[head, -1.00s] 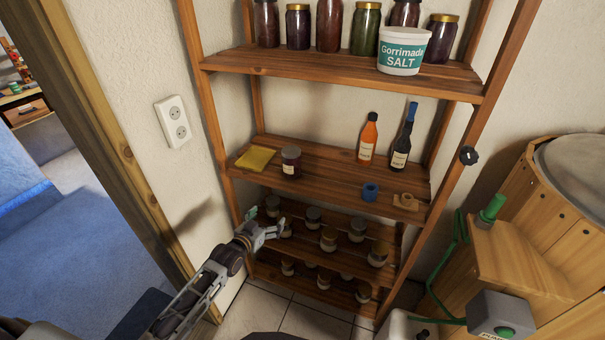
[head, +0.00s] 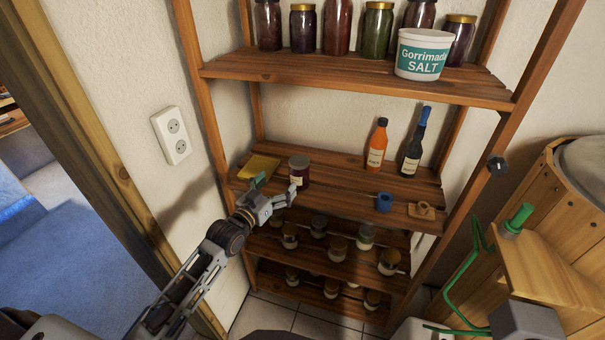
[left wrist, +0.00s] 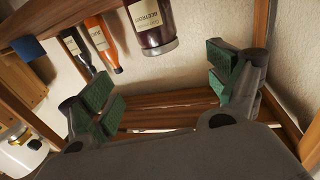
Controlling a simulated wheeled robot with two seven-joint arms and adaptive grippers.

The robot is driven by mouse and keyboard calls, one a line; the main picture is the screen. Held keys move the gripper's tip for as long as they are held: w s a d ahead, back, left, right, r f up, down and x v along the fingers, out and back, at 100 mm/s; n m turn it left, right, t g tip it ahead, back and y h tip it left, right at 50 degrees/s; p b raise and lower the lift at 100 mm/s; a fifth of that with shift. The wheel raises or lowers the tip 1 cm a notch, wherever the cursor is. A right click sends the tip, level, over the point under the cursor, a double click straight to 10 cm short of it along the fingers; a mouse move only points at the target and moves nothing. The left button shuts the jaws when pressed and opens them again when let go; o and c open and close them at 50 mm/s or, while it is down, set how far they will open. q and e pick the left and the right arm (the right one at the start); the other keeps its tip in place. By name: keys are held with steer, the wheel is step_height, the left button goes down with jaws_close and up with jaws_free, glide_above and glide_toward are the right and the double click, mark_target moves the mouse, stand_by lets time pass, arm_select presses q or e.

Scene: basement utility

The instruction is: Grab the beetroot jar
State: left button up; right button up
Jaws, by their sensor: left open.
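The beetroot jar (head: 299,172), dark with a grey-brown lid, stands on the middle shelf (head: 335,178) near its left end. In the left wrist view the jar (left wrist: 153,25) shows at the top, its pale label partly cut off by the frame edge. My left gripper (head: 277,188) is open and empty, in front of the shelf's left part, just short of the jar and slightly below it in the picture. In the left wrist view the green-padded fingers (left wrist: 160,92) are spread wide, with nothing between them. My right gripper is not in view.
A yellow cloth (head: 259,166) lies left of the jar. Small jars fill lower shelves. A wooden post (head: 205,120) stands left.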

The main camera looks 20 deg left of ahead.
mark_target(294, 168)
arm_select(q)
steer(key=shift+x, duration=2.4)
steer(key=shift+w+d, duration=0.1)
steer(key=shift+w, duration=0.5)
steer(key=shift+x, duration=1.25)
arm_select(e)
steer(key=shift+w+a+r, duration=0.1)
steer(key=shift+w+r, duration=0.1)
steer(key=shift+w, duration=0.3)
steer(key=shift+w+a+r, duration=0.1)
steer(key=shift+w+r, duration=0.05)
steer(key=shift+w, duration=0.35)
arm_select(q)
steer(key=shift+w+d+f+p, duration=0.1)
steer(key=shift+w+p, duration=0.05)
steer(key=shift+p, duration=0.15)
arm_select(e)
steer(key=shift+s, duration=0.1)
